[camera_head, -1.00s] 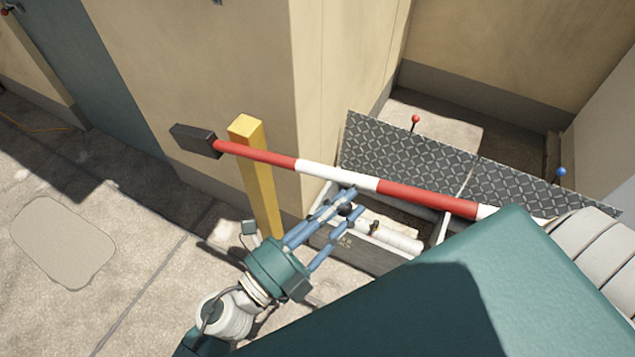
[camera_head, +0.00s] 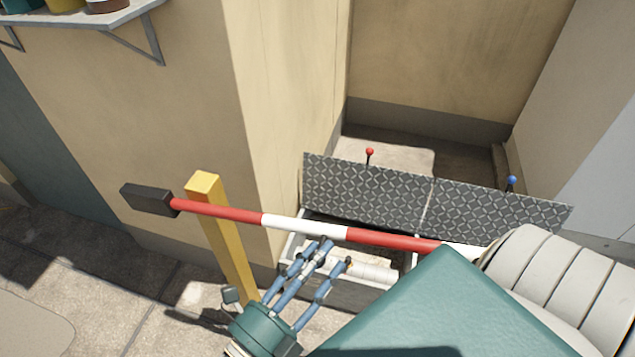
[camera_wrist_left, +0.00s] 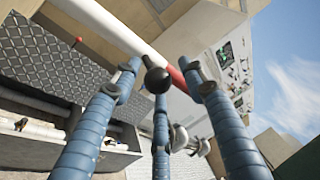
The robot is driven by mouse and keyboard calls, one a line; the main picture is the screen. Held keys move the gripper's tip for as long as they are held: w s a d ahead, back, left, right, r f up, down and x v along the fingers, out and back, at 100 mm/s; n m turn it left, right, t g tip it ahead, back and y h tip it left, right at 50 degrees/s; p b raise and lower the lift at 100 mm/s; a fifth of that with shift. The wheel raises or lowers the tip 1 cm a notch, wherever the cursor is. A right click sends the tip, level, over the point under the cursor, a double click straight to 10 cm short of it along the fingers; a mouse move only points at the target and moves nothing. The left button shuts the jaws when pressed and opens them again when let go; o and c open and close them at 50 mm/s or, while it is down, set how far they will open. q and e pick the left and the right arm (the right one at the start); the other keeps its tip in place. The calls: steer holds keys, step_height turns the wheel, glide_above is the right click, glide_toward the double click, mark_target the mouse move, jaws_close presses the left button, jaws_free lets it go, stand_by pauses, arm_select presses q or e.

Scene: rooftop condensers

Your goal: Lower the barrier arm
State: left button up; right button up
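The barrier arm (camera_head: 305,227) is a red and white striped bar at the yellow post (camera_head: 222,240), with a black block (camera_head: 148,199) on its left end. Its right end is hidden behind teal and pale ribbed parts in front. My left gripper (camera_head: 331,252) is just below the bar's white stretch, its three blue fingers spread open. In the left wrist view, the bar (camera_wrist_left: 108,30) crosses beyond the fingertips. My right gripper is out of view.
Behind the bar stand raised tread-plate panels (camera_head: 365,197) over an open trough with pale pipes (camera_head: 372,270). A red-topped (camera_head: 369,152) and a blue-topped (camera_head: 512,181) peg stand behind them. A beige wall corner (camera_head: 240,110) rises behind the post. Paved floor lies at left.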

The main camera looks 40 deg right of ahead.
arm_select(q)
steer(key=shift+a+f, duration=0.1)
steer(key=shift+a, duration=0.3)
steer(key=v, duration=1.1)
steer(key=shift+s+a, duration=0.1)
steer(key=shift+s, duration=0.05)
